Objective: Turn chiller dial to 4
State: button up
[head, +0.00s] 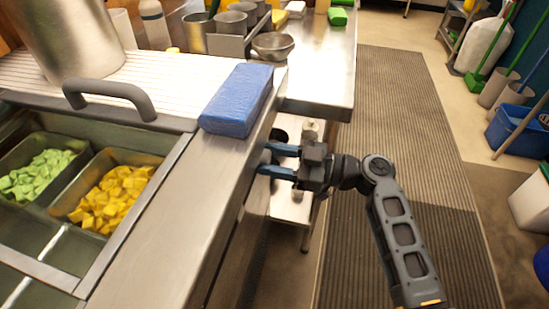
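The chiller is the steel-topped counter with a brushed front ledge (160,232) and sunken food pans. My gripper (264,160) is at the chiller's front side, just below the ledge edge, with its blue fingers pointing left. The two fingers are apart, with a visible gap between them. A small dark grey rounded shape shows at the fingertips and may be the dial. Its marks and setting cannot be read, and I cannot tell whether the fingers touch it. The ledge hides part of the chiller's front face.
A blue block (237,98) lies on the ledge just above my gripper. Pans of green cubes (38,174) and yellow cubes (112,198) sit in the chiller. A steel table (325,75) adjoins behind. The ribbed floor mat (395,120) at right is clear.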

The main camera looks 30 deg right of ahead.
jog(key=c, duration=0.6)
